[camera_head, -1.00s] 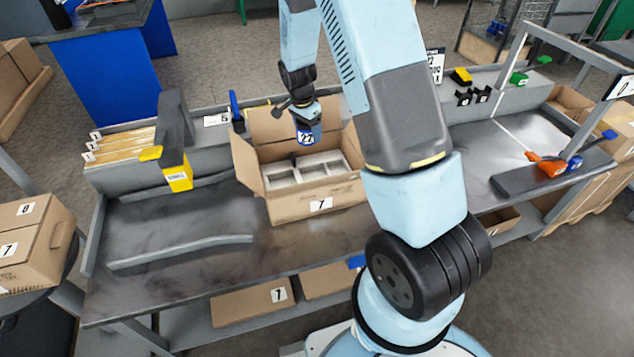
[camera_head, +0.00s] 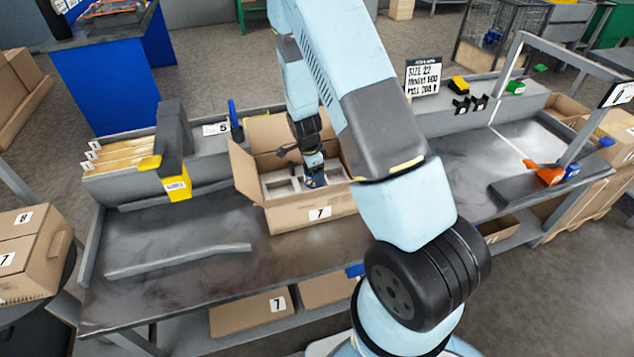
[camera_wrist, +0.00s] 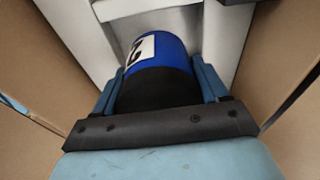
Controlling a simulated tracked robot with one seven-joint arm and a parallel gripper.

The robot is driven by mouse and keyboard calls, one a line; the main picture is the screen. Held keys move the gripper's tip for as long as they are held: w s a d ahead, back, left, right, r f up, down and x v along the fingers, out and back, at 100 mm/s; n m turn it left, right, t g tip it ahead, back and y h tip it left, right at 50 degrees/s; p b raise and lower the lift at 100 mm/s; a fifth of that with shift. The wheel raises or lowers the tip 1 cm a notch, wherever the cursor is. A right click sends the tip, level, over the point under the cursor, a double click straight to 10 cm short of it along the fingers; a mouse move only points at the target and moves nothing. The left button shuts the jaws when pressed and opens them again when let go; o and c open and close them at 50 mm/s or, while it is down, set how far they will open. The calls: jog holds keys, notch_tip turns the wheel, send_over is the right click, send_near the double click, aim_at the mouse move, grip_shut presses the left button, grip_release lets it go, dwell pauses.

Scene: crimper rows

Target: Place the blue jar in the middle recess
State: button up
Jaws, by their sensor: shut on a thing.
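The blue jar (camera_head: 316,181) has a dark lid and a white number label, and it is inside the open cardboard box (camera_head: 285,218). The jar also shows in the wrist view (camera_wrist: 158,50), with its dark end toward my gripper. My gripper (camera_head: 314,165) is shut on the jar, with a blue finger on each side of it in the wrist view (camera_wrist: 158,90). The light insert (camera_head: 280,188) in the box has several recesses. The jar is over or in the insert; I cannot tell how deep it sits or which recess lies below it.
The box's raised flaps (camera_head: 246,172) stand close around my gripper. A grey post with a yellow part (camera_head: 177,185) stands left of the box. A grey rail (camera_head: 180,260) lies on the bench, with clear bench around it. A sign (camera_head: 423,76) stands behind my arm.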

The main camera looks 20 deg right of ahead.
jog(key=shift+f, duration=2.05)
jog(key=o, duration=1.5)
jog(key=shift+c, duration=0.2)
jog(key=shift+r, duration=0.1)
